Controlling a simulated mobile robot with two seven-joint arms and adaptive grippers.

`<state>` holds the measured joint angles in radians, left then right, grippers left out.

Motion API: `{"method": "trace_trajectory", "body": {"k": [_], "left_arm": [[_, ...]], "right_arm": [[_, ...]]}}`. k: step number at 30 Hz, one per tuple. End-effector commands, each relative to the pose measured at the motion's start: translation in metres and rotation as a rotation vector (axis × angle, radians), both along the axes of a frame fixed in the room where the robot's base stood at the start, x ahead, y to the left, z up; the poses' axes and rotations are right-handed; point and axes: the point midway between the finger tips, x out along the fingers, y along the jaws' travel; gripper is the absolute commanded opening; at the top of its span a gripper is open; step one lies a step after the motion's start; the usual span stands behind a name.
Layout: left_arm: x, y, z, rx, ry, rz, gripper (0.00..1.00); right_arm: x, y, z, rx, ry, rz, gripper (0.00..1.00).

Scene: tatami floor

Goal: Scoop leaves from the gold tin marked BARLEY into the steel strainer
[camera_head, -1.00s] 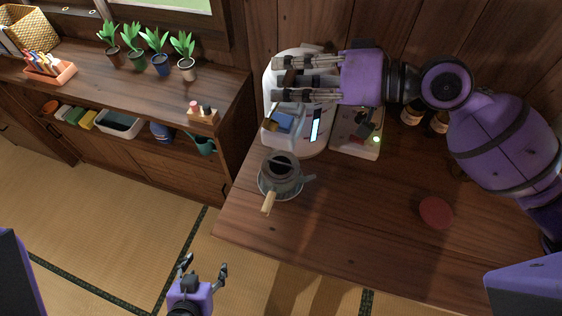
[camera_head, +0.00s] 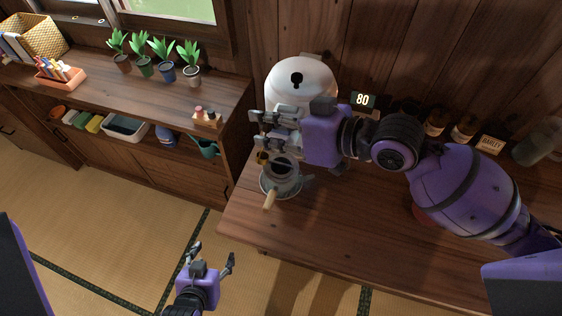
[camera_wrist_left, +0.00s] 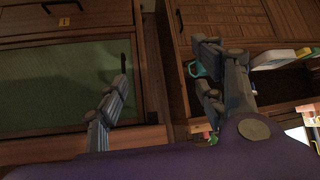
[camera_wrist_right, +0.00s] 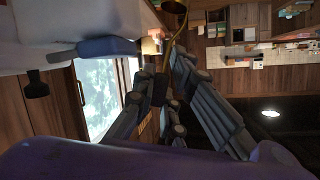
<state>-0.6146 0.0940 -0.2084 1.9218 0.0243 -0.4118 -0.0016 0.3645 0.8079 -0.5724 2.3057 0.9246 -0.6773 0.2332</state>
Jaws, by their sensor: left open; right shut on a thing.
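My right gripper (camera_head: 266,130) is shut on the thin handle of a brass scoop (camera_head: 262,157). The scoop's bowl hangs beside the upper left rim of a grey teapot (camera_head: 296,187); I cannot tell whether they touch. In the right wrist view the scoop (camera_wrist_right: 176,7) is at the top edge; its contents cannot be made out. The teapot's mouth shows a dark round opening (camera_head: 283,167); I cannot clearly make out the steel strainer there. A BARLEY label (camera_head: 490,143) stands at the back right, but no gold tin is clearly visible. My left gripper (camera_head: 211,254) is open and empty over the floor.
Bottles (camera_head: 463,128) line the back right. A low cabinet with potted plants (camera_head: 166,70) is at the left. The table's front middle (camera_head: 330,235) is clear.

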Motion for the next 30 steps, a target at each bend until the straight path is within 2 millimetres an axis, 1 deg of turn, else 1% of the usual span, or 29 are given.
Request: {"method": "trace_trajectory", "body": {"k": [1,3,13,20,21,24,28,30], "left_arm": [[-0.005,0.0,-0.005,0.001,0.012,0.001,0.63],[-0.007,0.001,-0.008,0.002,0.018,0.003,0.63],[-0.015,0.011,-0.016,0.014,0.031,0.014,0.63],[-0.016,0.012,-0.019,0.017,0.03,0.014,0.63],[-0.004,0.012,-0.006,0.016,0.0,0.015,0.63],[0.006,0.009,0.005,0.01,-0.018,0.013,0.63],[0.008,0.003,0.008,0.003,-0.021,0.005,0.63],[0.007,0.0,0.006,0.0,-0.015,0.002,0.63]], "right_arm": [[-0.003,0.002,-0.012,-0.005,0.003,0.001,0.0],[-0.005,0.003,-0.022,-0.013,-0.009,0.001,0.0],[-0.016,0.011,-0.066,-0.054,-0.066,0.001,0.0],[-0.023,0.016,-0.096,-0.082,-0.107,0.001,0.0],[-0.027,0.019,-0.088,-0.097,-0.14,0.002,0.0],[-0.034,0.025,-0.084,-0.13,-0.195,-0.001,0.0],[-0.042,0.03,-0.088,-0.162,-0.233,0.0,0.0],[-0.045,0.031,-0.09,-0.173,-0.246,0.0,0.0]]}}
